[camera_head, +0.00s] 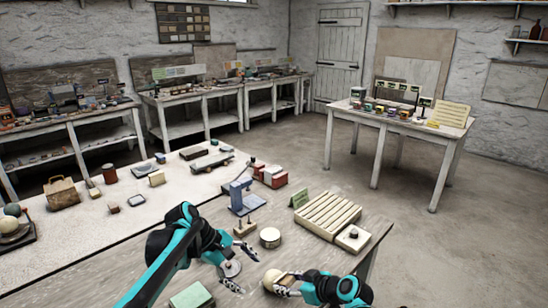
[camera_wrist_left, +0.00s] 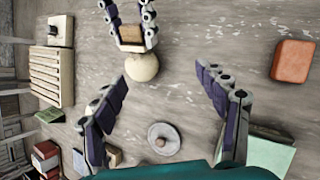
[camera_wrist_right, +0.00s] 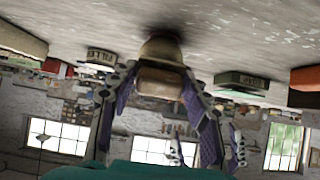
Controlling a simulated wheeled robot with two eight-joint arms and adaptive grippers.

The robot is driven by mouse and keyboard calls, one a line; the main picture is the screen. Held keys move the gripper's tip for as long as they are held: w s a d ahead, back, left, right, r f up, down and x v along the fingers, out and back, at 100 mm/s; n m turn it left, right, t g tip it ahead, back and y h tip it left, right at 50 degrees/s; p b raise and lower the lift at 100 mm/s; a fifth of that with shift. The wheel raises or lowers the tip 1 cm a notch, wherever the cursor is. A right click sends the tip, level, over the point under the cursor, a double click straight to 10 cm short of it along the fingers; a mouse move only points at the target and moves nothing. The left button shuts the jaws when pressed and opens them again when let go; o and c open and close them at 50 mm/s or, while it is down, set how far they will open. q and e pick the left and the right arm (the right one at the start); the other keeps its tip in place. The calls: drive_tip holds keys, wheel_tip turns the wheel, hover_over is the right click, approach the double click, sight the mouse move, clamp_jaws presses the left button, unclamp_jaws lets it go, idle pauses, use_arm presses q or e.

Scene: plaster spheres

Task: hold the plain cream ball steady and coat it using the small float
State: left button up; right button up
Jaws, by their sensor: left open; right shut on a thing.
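A grey knobbed disc (camera_wrist_left: 163,138) lies near my left gripper. A slatted rack (camera_head: 325,213), a white knobbed block (camera_head: 353,237), a round tin (camera_head: 270,237) and a blue stand (camera_head: 243,197) stand behind. A green box (camera_head: 191,297) and a reddish block (camera_wrist_left: 293,61) lie nearby.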

sight(266, 275)
use_arm(q)
drive_tip(key=w+f+n+h, duration=0.1)
drive_tip(key=w, duration=0.1)
drive_tip(key=w+d+f+n+g, duration=0.1)
drive_tip(key=w+f, duration=0.1)
drive_tip(key=w+f+n+g+h, duration=0.1)
drive_tip(key=w+f, duration=0.1)
drive_tip(key=shift+w+d+f+h, duration=0.2)
drive_tip(key=shift+w+d+h, duration=0.1)
drive_tip(key=shift+w, duration=0.1)
drive_tip(key=shift+w+d+f+n+g, duration=0.1)
drive_tip(key=shift+w+f+n+g, duration=0.2)
drive_tip(key=shift+f+n, duration=0.15)
drive_tip(key=shift+h, duration=0.3)
drive_tip(key=shift+x, duration=3.05)
drive_tip(key=c, duration=0.9)
